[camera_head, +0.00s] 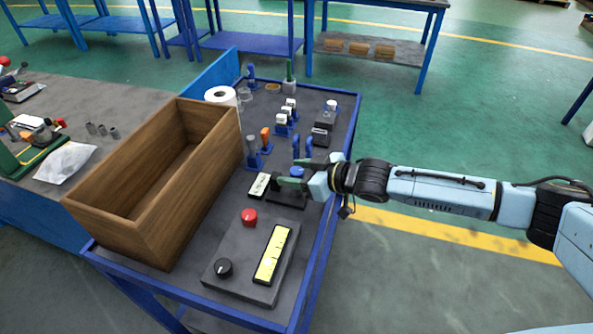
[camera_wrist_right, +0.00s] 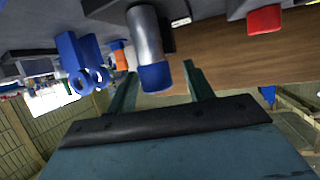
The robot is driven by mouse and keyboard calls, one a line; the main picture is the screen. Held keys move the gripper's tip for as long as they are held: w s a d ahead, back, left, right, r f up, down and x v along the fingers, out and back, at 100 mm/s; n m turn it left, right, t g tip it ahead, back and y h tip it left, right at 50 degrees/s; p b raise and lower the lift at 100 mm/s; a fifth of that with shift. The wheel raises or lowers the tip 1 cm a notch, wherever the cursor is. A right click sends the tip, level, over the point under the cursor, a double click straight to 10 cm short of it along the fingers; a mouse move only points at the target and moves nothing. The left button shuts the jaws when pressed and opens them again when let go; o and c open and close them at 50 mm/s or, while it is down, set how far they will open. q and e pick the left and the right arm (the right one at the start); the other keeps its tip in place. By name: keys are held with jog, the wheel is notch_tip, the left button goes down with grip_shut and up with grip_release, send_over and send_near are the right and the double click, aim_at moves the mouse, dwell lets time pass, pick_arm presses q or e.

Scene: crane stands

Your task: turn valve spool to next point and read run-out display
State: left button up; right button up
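My right gripper (camera_head: 296,175) reaches in from the right over the cart's right edge, by a dark fixture with a small white display (camera_head: 259,186). Its writing is too small to read. In the right wrist view, my right gripper (camera_wrist_right: 162,86) is open, with a finger on either side. A silver cylinder (camera_wrist_right: 147,36) with a blue end, seemingly the valve spool, shows between the fingers with gaps on both sides. The blue end (camera_head: 297,172) shows by the fingers in the head view. My left gripper is out of view.
A wooden box (camera_head: 150,215) fills the cart's left side. A grey control box (camera_head: 240,262) in front carries a red button (camera_head: 249,217), a black knob (camera_head: 224,268) and a yellow panel (camera_head: 272,254). Blue stands, an orange-topped part (camera_head: 265,138) and a white roll (camera_head: 220,95) stand behind.

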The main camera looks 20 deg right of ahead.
jog(key=shift+d+r, duration=0.1)
jog(key=shift+d, duration=0.05)
jog(key=shift+s+d, duration=0.2)
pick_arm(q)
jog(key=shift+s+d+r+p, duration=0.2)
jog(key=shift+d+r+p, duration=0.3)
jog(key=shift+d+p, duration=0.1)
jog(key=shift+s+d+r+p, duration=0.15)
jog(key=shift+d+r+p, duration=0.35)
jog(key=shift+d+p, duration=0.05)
pick_arm(e)
jog(key=v, duration=1.2)
jog(key=shift+s+d+r, duration=0.2)
jog(key=shift+s, duration=0.05)
